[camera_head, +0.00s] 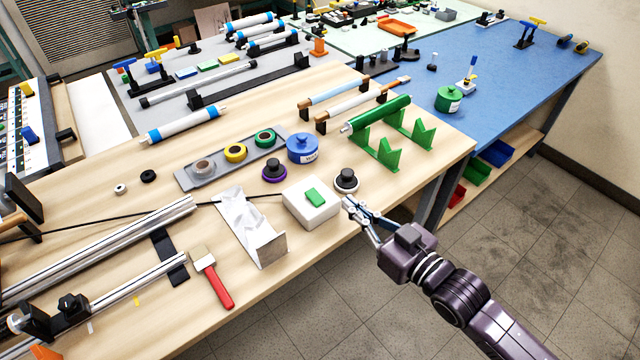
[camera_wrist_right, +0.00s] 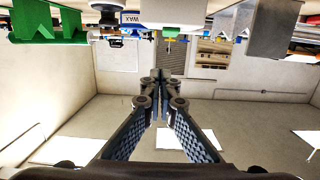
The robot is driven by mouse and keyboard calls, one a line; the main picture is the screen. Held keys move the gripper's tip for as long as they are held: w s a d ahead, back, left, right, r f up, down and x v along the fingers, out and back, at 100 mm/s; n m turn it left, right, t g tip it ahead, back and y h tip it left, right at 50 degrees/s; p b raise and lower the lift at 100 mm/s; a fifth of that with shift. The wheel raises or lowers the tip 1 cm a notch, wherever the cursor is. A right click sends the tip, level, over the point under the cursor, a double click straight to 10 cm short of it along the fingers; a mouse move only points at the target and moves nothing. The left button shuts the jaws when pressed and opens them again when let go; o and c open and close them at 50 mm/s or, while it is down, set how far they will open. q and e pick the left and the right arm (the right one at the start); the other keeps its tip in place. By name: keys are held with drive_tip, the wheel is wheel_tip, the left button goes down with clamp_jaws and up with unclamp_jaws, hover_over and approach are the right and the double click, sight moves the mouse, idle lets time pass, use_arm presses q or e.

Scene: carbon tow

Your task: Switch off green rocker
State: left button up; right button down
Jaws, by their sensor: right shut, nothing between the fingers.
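The green rocker (camera_head: 314,196) sits on top of a white switch box (camera_head: 298,214) near the front edge of the wooden table. A cable runs from the box to the left. My right gripper (camera_head: 349,203) is shut and empty, just to the right of the box and low beside it. I cannot tell whether it touches the box. In the right wrist view the closed fingers (camera_wrist_right: 160,78) point at the table side, and the white box (camera_wrist_right: 165,20) shows above them. My left gripper is not in view.
A black-knobbed disc (camera_head: 346,180) stands close behind the gripper. A green stand with a roller (camera_head: 380,115) is at the right. Open floor lies in front.

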drive_tip(key=shift+s+a+r, duration=0.2)
drive_tip(key=shift+a+r, duration=0.05)
drive_tip(key=shift+r, duration=0.3)
drive_tip(key=p, duration=0.2)
hover_over(319, 196)
drive_tip(key=shift+s+d+f, duration=0.3)
drive_tip(key=shift+s, duration=0.05)
drive_tip(key=shift+w+a+f, duration=0.1)
drive_tip(key=shift+w+f, duration=0.05)
drive_tip(key=shift+f, duration=0.45)
drive_tip(key=shift+w+a+f, duration=0.1)
drive_tip(key=shift+w+f, duration=0.05)
drive_tip(key=shift+f, duration=0.45)
drive_tip(key=shift+w+f, duration=0.1)
drive_tip(key=shift+f, duration=0.85)
drive_tip(key=shift+a, duration=0.1)
drive_tip(key=shift+p, duration=0.3)
